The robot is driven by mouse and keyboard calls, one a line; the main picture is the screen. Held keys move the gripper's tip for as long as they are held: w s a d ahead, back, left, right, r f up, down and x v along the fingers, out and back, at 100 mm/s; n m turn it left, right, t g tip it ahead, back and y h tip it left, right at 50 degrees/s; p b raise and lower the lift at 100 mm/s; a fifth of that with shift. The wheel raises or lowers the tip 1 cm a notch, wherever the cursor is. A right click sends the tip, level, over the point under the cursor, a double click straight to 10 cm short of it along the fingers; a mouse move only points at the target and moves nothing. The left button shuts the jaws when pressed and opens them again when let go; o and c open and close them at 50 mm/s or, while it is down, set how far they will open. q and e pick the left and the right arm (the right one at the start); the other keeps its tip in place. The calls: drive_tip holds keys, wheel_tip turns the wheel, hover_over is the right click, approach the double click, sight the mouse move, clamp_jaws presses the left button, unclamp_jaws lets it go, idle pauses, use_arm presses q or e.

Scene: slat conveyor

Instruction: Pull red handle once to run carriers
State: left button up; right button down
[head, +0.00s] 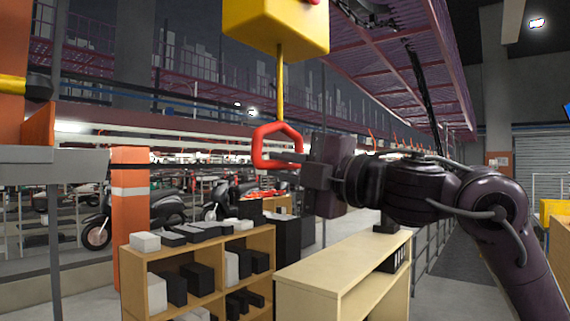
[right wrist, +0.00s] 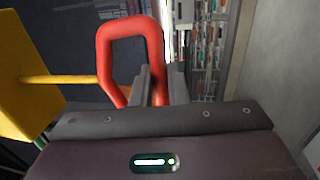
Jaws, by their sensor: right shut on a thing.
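The red handle (head: 262,150) is a loop hanging on a yellow rod (head: 280,90) below a yellow box (head: 276,24). My right gripper (head: 303,165) is at the right side of the loop, shut on its lower right part. In the right wrist view the red handle (right wrist: 103,55) stands in front of the gripper, and the fingers (right wrist: 155,85) meet the loop's near side. The yellow box (right wrist: 25,90) and rod show at the left there. My left gripper is not in view.
A wooden shelf (head: 215,245) with black and white boxes stands below. A pale wooden cabinet (head: 345,265) is beside it. An orange post (head: 130,215) and parked motorcycles (head: 150,210) are at the left. The aisle (head: 455,250) at the right looks clear.

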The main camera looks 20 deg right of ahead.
drive_tip(key=shift+f, duration=0.1)
wheel_tip(320, 180, up, 6)
drive_tip(key=p, duration=0.5)
drive_tip(key=c, duration=1.4)
unclamp_jaws()
drive_tip(key=shift+a, duration=0.1)
drive_tip(key=b, duration=0.4)
approach(284, 127)
drive_tip(key=shift+w+a, duration=0.25)
drive_tip(key=shift+w, duration=0.05)
